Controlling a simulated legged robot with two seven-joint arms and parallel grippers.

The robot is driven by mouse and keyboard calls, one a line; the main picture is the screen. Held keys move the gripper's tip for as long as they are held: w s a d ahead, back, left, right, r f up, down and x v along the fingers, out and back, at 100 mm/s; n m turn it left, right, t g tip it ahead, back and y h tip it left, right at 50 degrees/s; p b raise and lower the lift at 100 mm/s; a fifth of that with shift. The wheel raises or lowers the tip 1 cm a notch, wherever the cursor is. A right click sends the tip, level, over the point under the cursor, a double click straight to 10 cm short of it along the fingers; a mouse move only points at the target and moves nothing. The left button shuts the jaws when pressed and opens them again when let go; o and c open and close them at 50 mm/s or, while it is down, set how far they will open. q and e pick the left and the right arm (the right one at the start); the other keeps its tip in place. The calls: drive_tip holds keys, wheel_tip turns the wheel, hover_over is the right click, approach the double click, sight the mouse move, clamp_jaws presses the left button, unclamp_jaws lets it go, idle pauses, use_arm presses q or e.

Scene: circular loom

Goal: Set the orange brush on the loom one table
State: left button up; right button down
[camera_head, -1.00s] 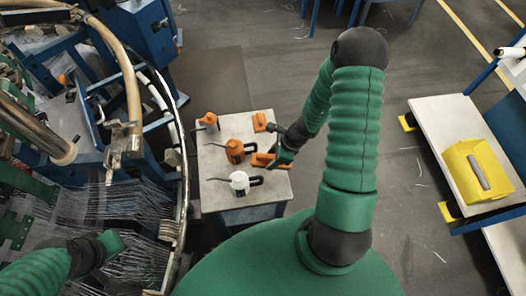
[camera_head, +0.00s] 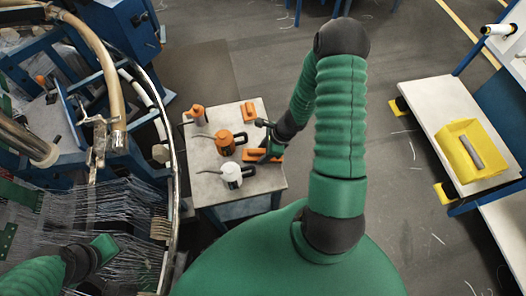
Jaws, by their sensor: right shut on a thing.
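A small light-topped table (camera_head: 262,182) stands in the middle, next to the loom. My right gripper (camera_head: 268,150) is over its right side and is shut on an orange brush (camera_head: 276,157). The gripper covers part of the brush, and I cannot tell whether the brush touches the tabletop. Another small orange object (camera_head: 249,111) lies at the table's far edge. My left gripper (camera_head: 104,248) is at the lower left above the loom's threads, and its fingers are too unclear to judge.
An orange oil can (camera_head: 226,143), a white can (camera_head: 232,176) and an orange bottle (camera_head: 197,114) stand on the table's left half. The circular loom (camera_head: 172,190) borders it on the left. A bench with a yellow bin (camera_head: 462,165) stands at the right, with open floor between.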

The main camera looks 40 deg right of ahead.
drive_tip(key=shift+d+f+b, duration=0.1)
drive_tip(key=shift+f+b, duration=0.25)
drive_tip(key=shift+f, duration=0.1)
drive_tip(key=c, duration=0.7)
unclamp_jaws()
drive_tip(key=shift+r, duration=0.1)
drive_tip(key=shift+o, duration=0.2)
drive_tip(key=p+v, duration=0.5)
drive_tip(key=v, duration=1.1)
drive_tip(key=shift+r, duration=0.35)
